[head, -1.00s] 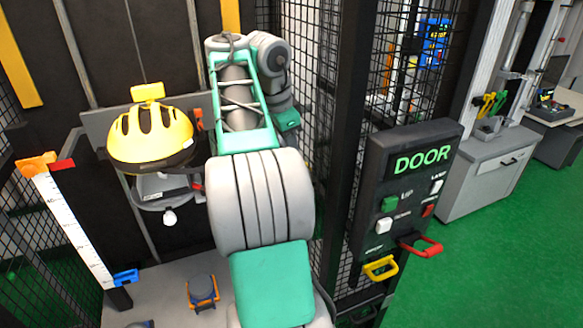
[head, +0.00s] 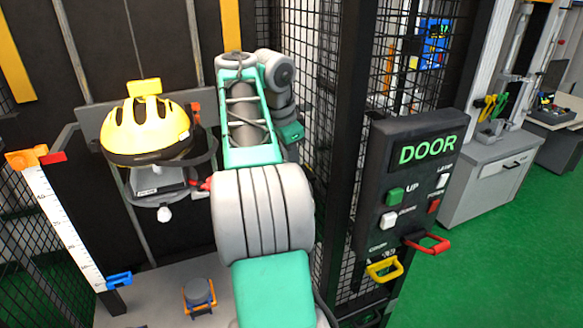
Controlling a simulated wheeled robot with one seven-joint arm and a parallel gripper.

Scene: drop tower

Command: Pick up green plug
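I cannot pick out a green plug for certain in the head view. A small green patch (head: 370,319) shows at the bottom, below the door panel, but it is too cut off to name. My arm fills the middle of the view and reaches forward to the dark back wall. My gripper is not visible; the arm's own links hide its end. Whether it holds anything does not show.
A DOOR panel (head: 412,190) with buttons, a yellow handle (head: 384,270) and a red handle (head: 428,243) stands right. A yellow helmet (head: 147,131) sits left of my arm on a dark ring holder. A white ruler (head: 62,225) stands far left. Mesh walls flank the arm.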

